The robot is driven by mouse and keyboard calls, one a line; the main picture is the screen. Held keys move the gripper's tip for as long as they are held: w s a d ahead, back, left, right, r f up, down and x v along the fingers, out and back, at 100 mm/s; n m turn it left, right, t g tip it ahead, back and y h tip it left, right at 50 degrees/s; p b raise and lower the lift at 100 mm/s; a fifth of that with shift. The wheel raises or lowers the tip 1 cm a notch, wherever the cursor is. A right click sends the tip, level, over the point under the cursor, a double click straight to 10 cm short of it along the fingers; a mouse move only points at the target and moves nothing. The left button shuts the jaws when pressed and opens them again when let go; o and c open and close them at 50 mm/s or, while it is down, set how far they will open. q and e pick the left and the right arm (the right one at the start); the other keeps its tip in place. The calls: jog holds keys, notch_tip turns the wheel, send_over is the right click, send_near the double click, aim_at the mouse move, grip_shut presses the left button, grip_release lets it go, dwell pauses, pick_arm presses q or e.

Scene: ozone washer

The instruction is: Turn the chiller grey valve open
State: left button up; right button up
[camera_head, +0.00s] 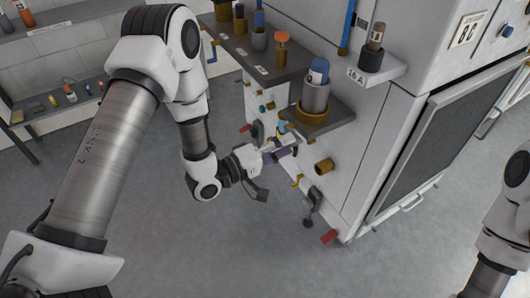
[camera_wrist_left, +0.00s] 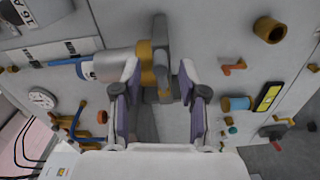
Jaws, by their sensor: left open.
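My left gripper (camera_head: 280,151) reaches the white panel's side (camera_head: 345,165), just below and left of the small grey shelf (camera_head: 335,122). In the left wrist view the purple-grey fingers of my left gripper (camera_wrist_left: 163,95) are apart, with grey surfaces showing between them. I cannot tell whether they touch anything. A dark grey lever (camera_head: 313,199) sticks out low on the panel, below a brass fitting (camera_head: 323,165). I cannot tell which grey part is the chiller valve; the gripper may hide it. My right gripper is out of view; only its arm shows.
A silver canister (camera_head: 315,95) stands on the small shelf in a brass ring, close to my left gripper. Red handles (camera_head: 328,237) and small valves stick out of the panel. A blue fitting (camera_wrist_left: 237,103) shows beside the fingers. The floor (camera_head: 200,255) at left is clear.

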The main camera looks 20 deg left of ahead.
pick_arm(q)
jog(key=v, duration=0.9)
jog(key=shift+s+a, duration=0.25)
jog(key=shift+s, duration=0.05)
jog(key=s+d+f+m+g+y, duration=0.2)
jog(key=s+f+g, duration=0.2)
jog(key=f, duration=0.5)
jog(key=s+d+f+m+g+y, duration=0.1)
jog(key=s+d+f+g+y, duration=0.2)
jog(key=f, duration=0.6)
jog(key=s+a+f+m+g+y, duration=0.35)
jog(key=s+f, duration=0.25)
jog(key=s, duration=0.3)
jog(key=s+a+m+g+y, duration=0.1)
jog(key=s+a+g+y, duration=0.2)
jog(key=s+a+g, duration=0.15)
notch_tip(320, 180, up, 19)
jog(key=p, duration=1.9)
jog(key=shift+s+a+m+t, duration=0.25)
jog(key=shift+s+m+t, duration=0.15)
jog(key=shift+s+m, duration=0.1)
